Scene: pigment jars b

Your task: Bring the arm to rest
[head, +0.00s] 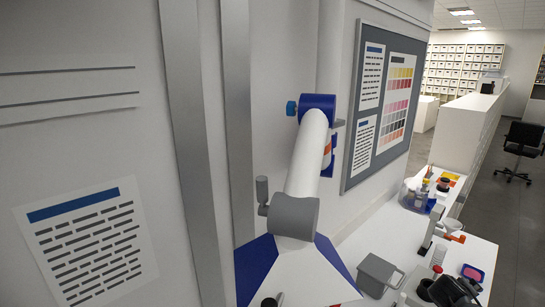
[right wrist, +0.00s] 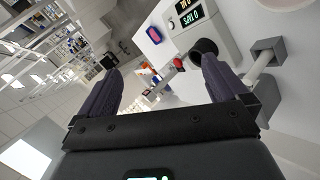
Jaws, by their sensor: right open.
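My right gripper (right wrist: 160,66) is open in the right wrist view, its two dark fingers wide apart. Nothing is held between them. A small red-tipped item (right wrist: 180,63) and a black round item (right wrist: 205,47) show beyond the fingers; I cannot tell how far off they are. A dark shape (head: 450,292) at the bottom edge of the head view may be part of this gripper, but it is cut off. My left gripper is not in view.
A device with lit digits (right wrist: 203,24) stands beyond the right finger. The white bench (head: 352,246) carries a grey handled box (head: 377,274), a pink-topped pad (head: 472,273) and several containers farther back. A jointed white tube (head: 307,152) with a blue-and-white hood hangs before the wall.

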